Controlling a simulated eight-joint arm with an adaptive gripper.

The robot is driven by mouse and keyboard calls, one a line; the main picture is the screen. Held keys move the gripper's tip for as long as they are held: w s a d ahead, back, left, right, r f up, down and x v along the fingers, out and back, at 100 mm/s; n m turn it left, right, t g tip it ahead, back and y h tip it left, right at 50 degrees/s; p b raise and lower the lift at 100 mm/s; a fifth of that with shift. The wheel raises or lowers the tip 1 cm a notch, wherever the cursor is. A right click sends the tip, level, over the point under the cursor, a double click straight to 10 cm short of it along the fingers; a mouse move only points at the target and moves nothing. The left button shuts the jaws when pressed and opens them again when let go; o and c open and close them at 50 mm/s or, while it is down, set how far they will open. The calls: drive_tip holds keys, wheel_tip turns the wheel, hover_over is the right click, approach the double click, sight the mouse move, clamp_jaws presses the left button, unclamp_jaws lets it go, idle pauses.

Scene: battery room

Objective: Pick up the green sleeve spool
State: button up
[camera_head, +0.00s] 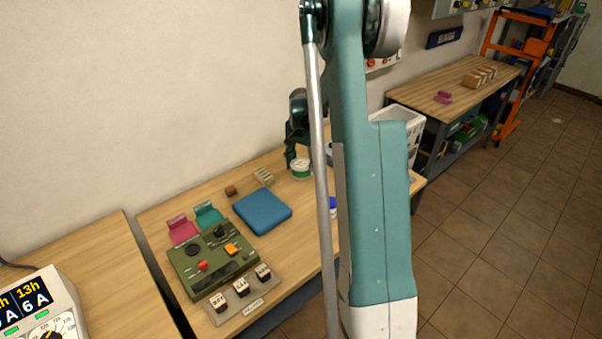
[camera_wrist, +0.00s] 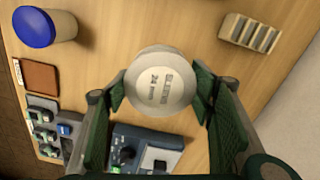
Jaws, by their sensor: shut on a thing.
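The green sleeve spool (camera_head: 301,168) shows in the head view as a small white drum with a green band, at the far part of the middle table. In the wrist view its round white end (camera_wrist: 158,80) faces the camera, with faint lettering and "24 mm". My gripper (camera_wrist: 160,92) has its green-padded fingers on either side of the spool and is shut on it. In the head view my dark gripper (camera_head: 297,140) comes down just above and beside it. I cannot tell whether the spool touches the tabletop.
A pale slotted block (camera_head: 263,177), a small brown block (camera_head: 231,190), a blue pad (camera_head: 262,210) and a green control box (camera_head: 212,265) share the table. A blue-lidded tub (camera_wrist: 36,27) stands nearby. A white bin (camera_head: 402,125) is behind my arm.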

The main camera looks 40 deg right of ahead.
drive_tip(key=shift+r, duration=1.1)
